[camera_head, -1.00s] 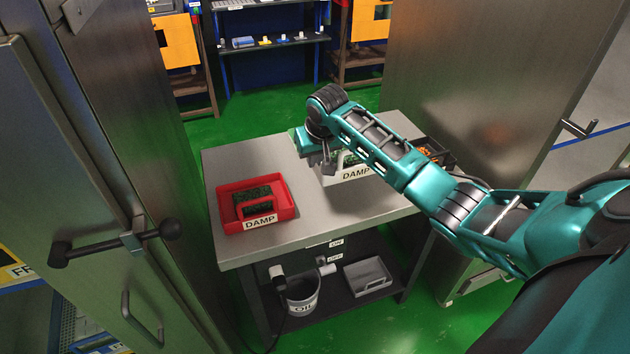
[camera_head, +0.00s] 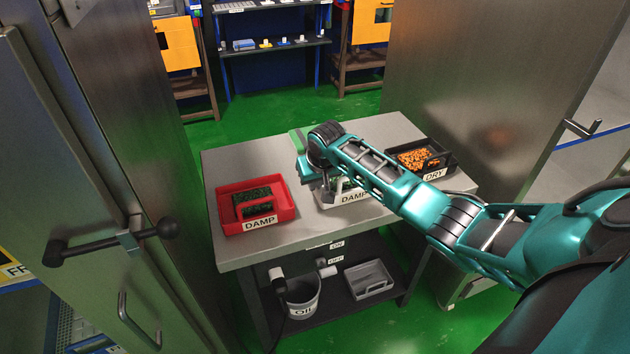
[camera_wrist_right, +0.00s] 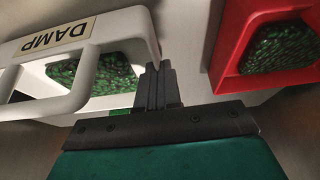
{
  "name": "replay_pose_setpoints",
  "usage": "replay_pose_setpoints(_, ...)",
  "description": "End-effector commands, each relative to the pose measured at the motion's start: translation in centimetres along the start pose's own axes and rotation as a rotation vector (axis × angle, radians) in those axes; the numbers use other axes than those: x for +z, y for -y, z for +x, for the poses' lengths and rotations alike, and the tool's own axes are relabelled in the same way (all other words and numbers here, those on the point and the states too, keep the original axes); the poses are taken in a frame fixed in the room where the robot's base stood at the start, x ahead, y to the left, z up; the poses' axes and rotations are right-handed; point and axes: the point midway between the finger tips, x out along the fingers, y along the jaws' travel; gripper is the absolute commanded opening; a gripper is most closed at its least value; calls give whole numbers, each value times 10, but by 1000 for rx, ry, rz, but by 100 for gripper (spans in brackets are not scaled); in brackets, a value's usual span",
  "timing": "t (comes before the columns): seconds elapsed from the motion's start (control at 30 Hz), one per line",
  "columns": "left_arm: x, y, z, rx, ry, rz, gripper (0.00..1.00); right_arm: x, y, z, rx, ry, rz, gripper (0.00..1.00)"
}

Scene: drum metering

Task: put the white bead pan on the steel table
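The white bead pan (camera_head: 345,197), labelled DAMP, is over the middle of the steel table (camera_head: 290,250), partly hidden by my right arm. Whether its base touches the tabletop cannot be told. In the right wrist view the white pan (camera_wrist_right: 112,37) holds dark green beads and has a handle loop at its front. My right gripper (camera_wrist_right: 157,82) is shut on the pan's side wall, on the side facing the red pan. In the head view this gripper (camera_head: 330,190) points down, its fingertips mostly hidden. My left gripper is not in view.
A red pan (camera_head: 285,209) labelled DAMP, with green beads, sits on the table's left. A black tray (camera_head: 445,166) labelled DRY, with orange beads, sits on the right. A bucket (camera_head: 303,298) and a grey tray (camera_head: 369,281) are on the lower shelf. Steel doors flank the table.

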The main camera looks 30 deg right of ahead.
Motion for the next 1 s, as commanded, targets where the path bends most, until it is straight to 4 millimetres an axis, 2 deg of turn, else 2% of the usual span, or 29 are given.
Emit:
replay_pose_setpoints(0.03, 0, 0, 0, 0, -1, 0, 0, 0, 0, 0, 0, 0, 0, 7)
replay_pose_setpoints(0.27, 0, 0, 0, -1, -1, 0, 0, 0, 0, 0, 0, 1, 0, 29)
replay_pose_setpoints(0.57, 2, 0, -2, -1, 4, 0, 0, -1, 0, -2, 0, -1, 0, 30)
replay_pose_setpoints(0.77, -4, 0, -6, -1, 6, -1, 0, -2, 0, -26, 0, -1, -1, 30)
replay_pose_setpoints(1.0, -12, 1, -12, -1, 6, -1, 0, -3, 0, -74, 0, -3, -2, 30)
